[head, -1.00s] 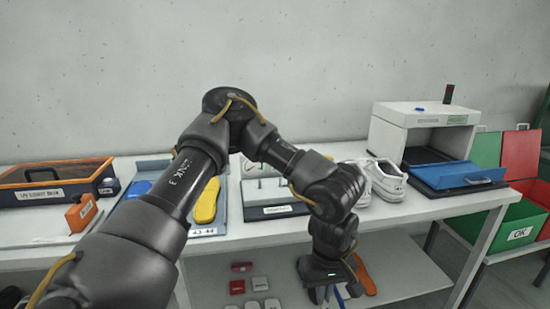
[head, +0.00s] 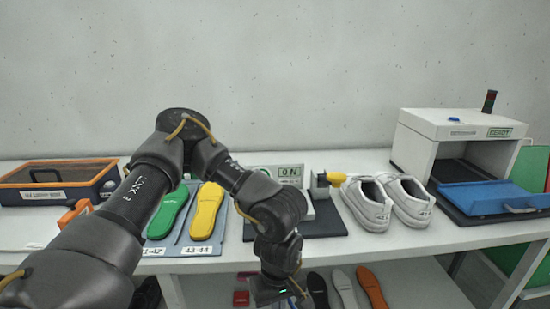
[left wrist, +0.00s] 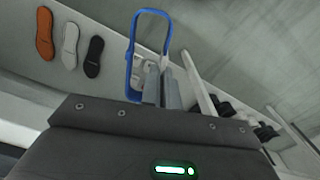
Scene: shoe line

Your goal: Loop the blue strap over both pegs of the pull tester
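The blue strap (left wrist: 133,62) is a closed loop in the left wrist view, standing out beyond my left gripper (left wrist: 161,88). The gripper's two grey fingers are close together on the strap's lower part. In the head view my left gripper hangs at the bottom edge, below the tabletop's front edge, its fingertips cut off or hidden. The pull tester (head: 328,224) stands on the table beyond the arm, with a dark base and a display (head: 290,172) reading 0 N. My forearm covers much of it, and its pegs cannot be made out. My right gripper is not in view.
White shoes (head: 370,205) stand right of the tester, and a tray with green and yellow insoles (head: 207,212) lies left. A white machine (head: 455,128) with a blue tray (head: 485,197) is at the right. Insoles (head: 343,289) lie on the lower shelf.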

